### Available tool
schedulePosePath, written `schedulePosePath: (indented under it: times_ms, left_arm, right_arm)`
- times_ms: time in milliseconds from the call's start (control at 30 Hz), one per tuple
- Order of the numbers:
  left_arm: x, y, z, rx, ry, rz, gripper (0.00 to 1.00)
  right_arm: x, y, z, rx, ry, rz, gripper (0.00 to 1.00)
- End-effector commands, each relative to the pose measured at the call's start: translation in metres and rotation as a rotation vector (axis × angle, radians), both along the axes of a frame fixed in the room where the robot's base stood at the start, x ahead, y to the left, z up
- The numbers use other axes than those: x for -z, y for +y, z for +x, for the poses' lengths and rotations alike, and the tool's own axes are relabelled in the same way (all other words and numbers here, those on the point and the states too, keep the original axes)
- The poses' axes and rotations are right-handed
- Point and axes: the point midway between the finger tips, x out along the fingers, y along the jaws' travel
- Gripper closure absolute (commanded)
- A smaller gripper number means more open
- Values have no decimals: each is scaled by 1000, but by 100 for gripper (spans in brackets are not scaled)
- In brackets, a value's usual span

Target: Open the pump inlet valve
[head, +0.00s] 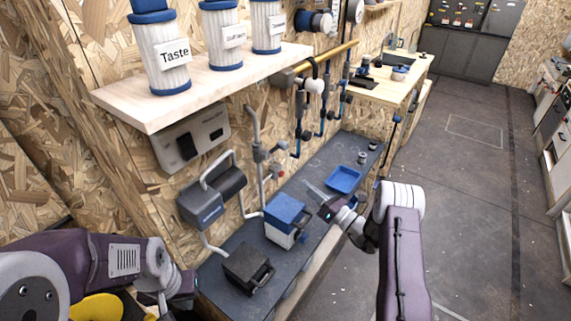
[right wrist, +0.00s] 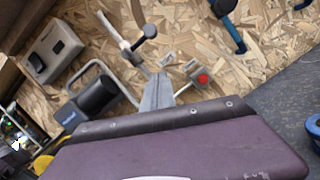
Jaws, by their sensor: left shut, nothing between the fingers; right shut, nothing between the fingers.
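The grey pump (head: 212,198) with a blue label and a bent pipe is on the chipboard wall above the dark counter. Beside it a grey vertical pipe (head: 257,135) carries a small valve with a dark knob (right wrist: 150,31). A second fitting with a red part (right wrist: 203,79) sits lower right of that knob. I cannot tell which one is the inlet valve, or its state.
A blue-lidded box (head: 286,211), a black box (head: 247,268) and a blue tray (head: 344,179) stand on the counter. A shelf (head: 200,85) with labelled filter cartridges juts out above. Blue pipes with valves (head: 322,105) hang further back. The floor at the right is clear.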

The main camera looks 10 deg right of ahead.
Motion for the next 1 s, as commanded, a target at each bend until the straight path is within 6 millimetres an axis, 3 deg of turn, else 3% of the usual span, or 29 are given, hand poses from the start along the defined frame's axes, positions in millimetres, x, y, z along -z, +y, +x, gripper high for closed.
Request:
schedulePosePath:
  times_ms: [167, 567, 700, 1000]
  left_arm:
    - [-2, 0, 0, 0, 0, 0, 100]
    - [-1, 0, 0, 0, 0, 0, 100]
    - [-7, 0, 0, 0, 0, 0, 100]
    - [-9, 0, 0, 0, 0, 0, 100]
  right_arm:
    - [-5, 12, 12, -6, -2, -3, 100]
    - [-24, 65, 76, -8, -4, -3, 100]
    - [-47, 56, 84, -4, -2, -2, 100]
    - [-60, 50, 88, -5, -1, -2, 100]
